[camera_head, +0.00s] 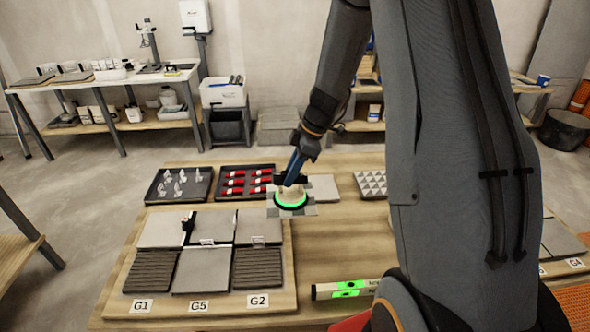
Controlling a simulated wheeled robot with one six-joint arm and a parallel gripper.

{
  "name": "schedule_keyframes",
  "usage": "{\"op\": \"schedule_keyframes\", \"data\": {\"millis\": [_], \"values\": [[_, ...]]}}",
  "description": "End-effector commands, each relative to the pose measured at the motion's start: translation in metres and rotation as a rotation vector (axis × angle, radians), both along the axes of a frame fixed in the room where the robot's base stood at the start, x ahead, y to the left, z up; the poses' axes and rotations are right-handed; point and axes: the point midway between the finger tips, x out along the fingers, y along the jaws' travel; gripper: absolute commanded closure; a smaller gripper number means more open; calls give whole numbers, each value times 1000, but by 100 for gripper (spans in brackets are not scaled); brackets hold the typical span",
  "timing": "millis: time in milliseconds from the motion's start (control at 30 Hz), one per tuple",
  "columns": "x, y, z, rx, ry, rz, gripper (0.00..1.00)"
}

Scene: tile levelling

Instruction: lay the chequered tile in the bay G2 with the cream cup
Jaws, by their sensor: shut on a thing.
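My gripper (290,180) is shut on the cream cup (291,193), which has a glowing green ring at its base. The chequered tile (309,210), in pale and grey squares, shows under the cup and appears to hang from it. Cup and tile are over the board's far right corner. The bay G2 (258,269) is a dark ridged patch at the board's near right, behind its G2 label (257,300). No tile shows on it. The tile is beyond the bay and to its right in the picture.
Grey tiles (203,270) lie beside and behind G2, with small pale clips at their joints. Bay G1 (150,272) is also ridged. A green-lit level (345,289) lies right of the board. Behind are trays of clips (178,186) and red pieces (241,182), and a triangle-patterned tile (370,184).

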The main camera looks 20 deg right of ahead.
Motion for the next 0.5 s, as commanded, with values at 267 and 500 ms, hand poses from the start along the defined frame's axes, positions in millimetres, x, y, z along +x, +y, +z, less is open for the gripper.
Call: {"op": "schedule_keyframes", "data": {"millis": [267, 500], "values": [[-19, 23, 1, 0, -2, 0, 100], [-35, 42, 0, -1, -2, -2, 100]]}}
